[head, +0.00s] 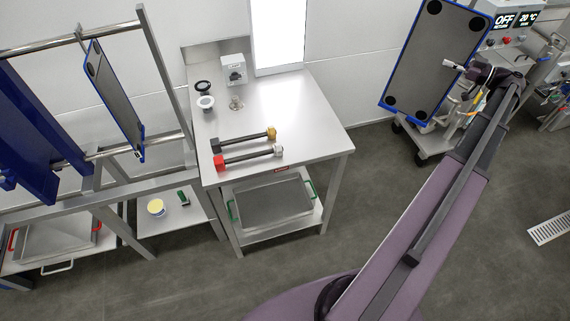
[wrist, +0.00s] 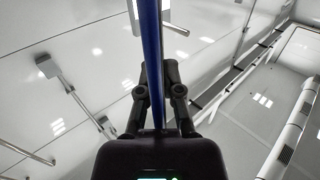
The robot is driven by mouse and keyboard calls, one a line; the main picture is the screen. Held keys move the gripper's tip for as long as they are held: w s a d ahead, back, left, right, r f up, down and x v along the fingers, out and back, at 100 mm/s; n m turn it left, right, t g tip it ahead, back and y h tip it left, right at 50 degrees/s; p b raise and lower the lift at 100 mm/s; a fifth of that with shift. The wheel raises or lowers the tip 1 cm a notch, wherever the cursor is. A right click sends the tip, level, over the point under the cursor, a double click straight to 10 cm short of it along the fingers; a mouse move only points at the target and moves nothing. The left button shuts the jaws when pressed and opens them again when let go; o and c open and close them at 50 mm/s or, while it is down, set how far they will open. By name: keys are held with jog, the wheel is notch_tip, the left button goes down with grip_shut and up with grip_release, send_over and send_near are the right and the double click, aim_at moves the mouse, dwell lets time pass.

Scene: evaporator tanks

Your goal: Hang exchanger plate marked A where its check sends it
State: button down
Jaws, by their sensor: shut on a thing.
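My gripper (head: 468,68) is shut on a dark grey exchanger plate (head: 428,62) with a blue edge and black round corner ports. It holds the plate by its right side, upright and slightly tilted, in the air at the upper right of the head view. A small white tag sticks out near the grip; no letter is readable. In the wrist view the plate is a blue edge-on strip (wrist: 156,45) between the fingers (wrist: 158,95). A second grey plate (head: 113,95) with a blue edge hangs in the steel frame (head: 160,65) at the left, beside blue slabs (head: 35,130).
A steel table (head: 300,105) carries a lit white panel (head: 279,35), a small box with a knob (head: 233,70) and two bar tools (head: 245,142). A tray (head: 272,203) sits below. Floor between is clear.

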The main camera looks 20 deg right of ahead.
notch_tip(320, 180, up, 9)
jog(key=p, duration=0.7)
jog(key=shift+p, duration=0.3)
jog(key=shift+d+f, duration=0.1)
